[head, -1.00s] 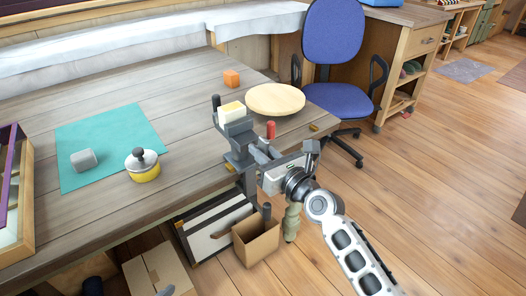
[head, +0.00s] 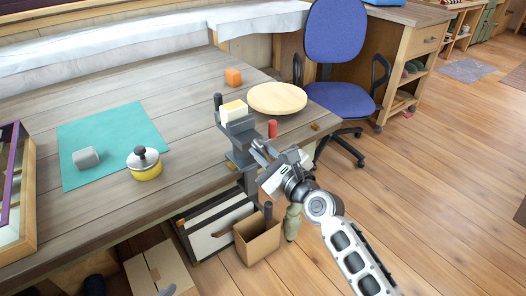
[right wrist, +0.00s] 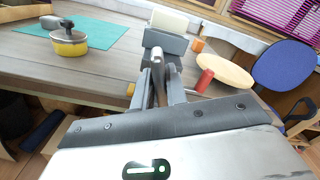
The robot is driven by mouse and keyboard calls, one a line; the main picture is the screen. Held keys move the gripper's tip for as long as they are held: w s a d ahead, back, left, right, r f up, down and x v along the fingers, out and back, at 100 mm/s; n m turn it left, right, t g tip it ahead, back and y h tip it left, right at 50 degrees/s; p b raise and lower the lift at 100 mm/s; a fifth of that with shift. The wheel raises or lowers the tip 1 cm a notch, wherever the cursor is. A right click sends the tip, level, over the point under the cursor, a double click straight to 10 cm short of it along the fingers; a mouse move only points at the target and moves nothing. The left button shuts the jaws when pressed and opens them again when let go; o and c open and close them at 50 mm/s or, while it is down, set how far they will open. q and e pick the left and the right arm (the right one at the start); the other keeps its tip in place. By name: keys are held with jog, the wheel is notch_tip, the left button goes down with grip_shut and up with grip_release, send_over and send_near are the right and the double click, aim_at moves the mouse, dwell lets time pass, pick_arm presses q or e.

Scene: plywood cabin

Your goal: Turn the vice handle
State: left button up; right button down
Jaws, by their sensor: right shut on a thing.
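The grey vice (head: 241,135) is fixed at the table's front edge and also shows in the right wrist view (right wrist: 166,42). A pale block (head: 234,107) sits in its jaws. My right gripper (head: 262,152) is at the vice's front, close to its body. In the right wrist view its fingers (right wrist: 160,88) are shut around a narrow dark metal bar (right wrist: 159,80), the vice handle, in front of the vice body. Much of the handle is hidden by the fingers in the head view. My left gripper is not in view.
A red cylinder (head: 272,128) and a round wooden board (head: 277,98) are just right of the vice. An orange cube (head: 233,76), yellow pot (head: 145,165) and teal mat (head: 105,125) are on the table. An open carton (head: 258,240) stands below. A blue chair (head: 345,98) is behind right.

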jog(key=shift+a+f+n, duration=0.1)
jog(key=shift+f+n, duration=0.05)
jog(key=shift+n, duration=1.65)
dwell(0.7)
jog(key=shift+s+a+f+n+b, duration=0.1)
jog(key=shift+n+b, duration=0.05)
jog(key=shift+n, duration=0.85)
jog(key=shift+f+n+b, duration=0.1)
jog(key=shift+n+b, duration=0.05)
jog(key=shift+n, duration=0.85)
jog(key=shift+n, duration=1.7)
jog(key=shift+f+n, duration=0.2)
jog(key=shift+n, duration=1.7)
